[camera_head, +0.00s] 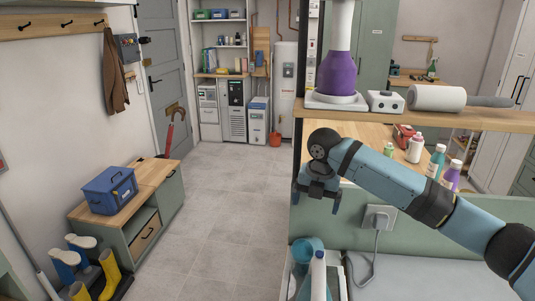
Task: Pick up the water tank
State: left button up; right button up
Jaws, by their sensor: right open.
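My right gripper (317,200) hangs at the end of my blue arm, fingers pointing down and apart, with nothing visible between them. In the picture it is above a blue-teal translucent vessel (305,249) that stands low beside the green panel. This vessel may be the water tank, but I cannot tell for sure. A white appliance part with a blue top (318,276) stands in front of it and hides some of it. The gripper appears apart from both. My left gripper is not in view.
A wall socket with a plugged-in grey cable (378,217) is right of the gripper. A wooden shelf (455,118) with a purple-bodied device (337,73) and a roller is above. Bottles (436,160) stand behind my arm. A bench with a blue toolbox (110,190) is left; the floor between is clear.

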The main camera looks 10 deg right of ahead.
aim_at(308, 249)
jog(key=k+j, duration=0.2)
jog(key=k, duration=0.25)
jog(key=k+j, duration=0.2)
jog(key=k, duration=0.3)
